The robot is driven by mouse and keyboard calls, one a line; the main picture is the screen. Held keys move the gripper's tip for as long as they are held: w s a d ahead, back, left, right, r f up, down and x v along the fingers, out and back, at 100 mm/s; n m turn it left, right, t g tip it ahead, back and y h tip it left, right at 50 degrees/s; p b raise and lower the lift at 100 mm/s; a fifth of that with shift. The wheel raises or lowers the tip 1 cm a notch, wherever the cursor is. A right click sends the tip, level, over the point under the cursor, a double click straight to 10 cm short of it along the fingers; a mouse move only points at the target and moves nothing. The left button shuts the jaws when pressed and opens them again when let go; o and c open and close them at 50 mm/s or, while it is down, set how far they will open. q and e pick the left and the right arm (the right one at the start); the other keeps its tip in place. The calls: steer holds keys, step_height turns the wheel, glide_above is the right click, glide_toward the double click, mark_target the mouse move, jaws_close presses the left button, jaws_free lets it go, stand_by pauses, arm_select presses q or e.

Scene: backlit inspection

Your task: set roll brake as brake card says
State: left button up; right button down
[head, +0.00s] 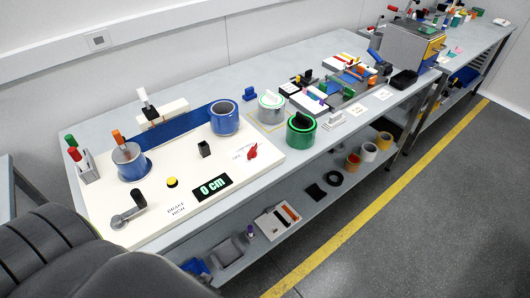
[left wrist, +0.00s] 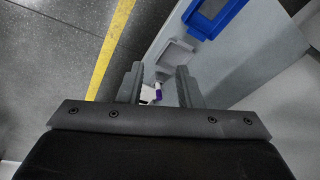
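A white board (head: 222,166) on the bench carries a film-winding rig. The brake card text (head: 176,211) on its front part reads "BRAKE HIGH". A red knob (head: 252,152) sits on a printed label at the board's right end; the label is too small to read, and I cannot tell the knob's setting. A display (head: 211,187) reads "0 cm". Blue film (head: 184,127) runs between a left roll (head: 130,163) and a right roll (head: 224,120). My left gripper (left wrist: 160,84) is open and empty in the left wrist view, above the lower shelf. My right gripper is not in view.
A crank (head: 128,216) and yellow button (head: 172,183) are on the board. A green roll (head: 301,133) stands just right of it. A blue bin (left wrist: 212,14), grey tray (left wrist: 176,52) and purple-capped item (left wrist: 158,93) are on the lower shelf.

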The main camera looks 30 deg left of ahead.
arm_select(q)
steer(key=w+r+p, duration=0.1)
steer(key=w+r, duration=0.3)
steer(key=r, duration=0.7)
steer(key=w+r+p, duration=0.2)
steer(key=w+r, duration=0.2)
steer(key=r, duration=0.7)
step_height(320, 180, up, 22)
steer(key=n+g+h, duration=0.1)
steer(key=g, duration=0.1)
glide_above(253, 147)
step_height(253, 147, down, 17)
steer(key=shift+w+r+p, duration=0.1)
steer(key=shift+r+p, duration=0.1)
steer(key=shift+p, duration=0.8)
jaws_close()
